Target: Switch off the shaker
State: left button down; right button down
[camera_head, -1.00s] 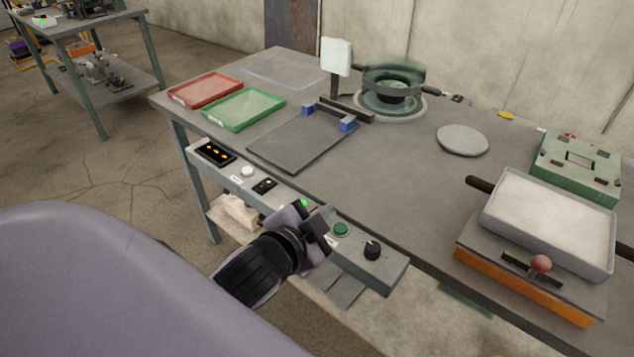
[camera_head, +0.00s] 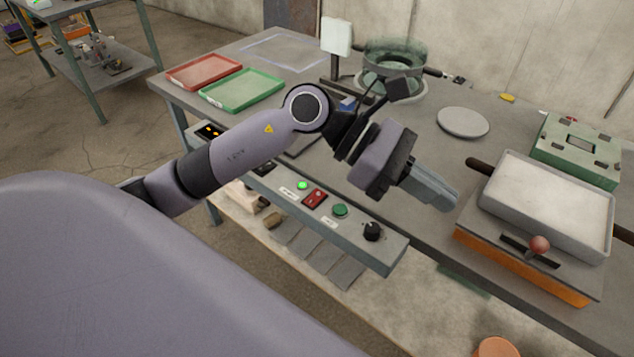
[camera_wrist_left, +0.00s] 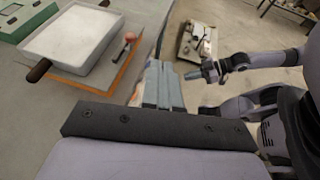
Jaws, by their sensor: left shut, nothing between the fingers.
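The control panel (camera_head: 388,252) runs along the bench's front edge. It carries a lit green lamp (camera_head: 303,185), a red rocker switch (camera_head: 315,198), a green button (camera_head: 340,210) and a black knob (camera_head: 372,231). A round green sieve-like device, perhaps the shaker (camera_head: 394,62), stands at the back and looks hazy. My left gripper (camera_head: 447,199) is shut and empty, above the bench right of the panel and apart from the switch. It also shows in the left wrist view (camera_wrist_left: 161,72). My right gripper (camera_wrist_left: 207,73) shows small there; its jaw state is unclear.
A white-filled tray (camera_head: 550,210) on an orange-sided base is just right of my left gripper; its handle (camera_head: 480,165) points toward it. Red (camera_head: 204,72) and green (camera_head: 242,90) trays lie at the back left. A grey disc (camera_head: 463,122) lies on the bench.

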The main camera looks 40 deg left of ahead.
pick_arm(q)
jog(key=w+a+f+m+y, duration=0.2)
jog(key=w+a+f+y, duration=0.15)
jog(key=a+y, duration=0.6)
jog(key=y, duration=0.4)
send_over(318, 193)
jog(key=s, duration=0.2)
jog(key=shift+a+r+g, duration=0.1)
jog(key=shift+r+g, duration=0.2)
jog(key=shift+r, duration=0.1)
jog(key=f, duration=0.4)
jog(key=w+f, duration=0.1)
jog(key=f, duration=0.4)
jog(key=f+p, duration=0.1)
jog(key=f, duration=0.4)
jog(key=shift+w, duration=0.25)
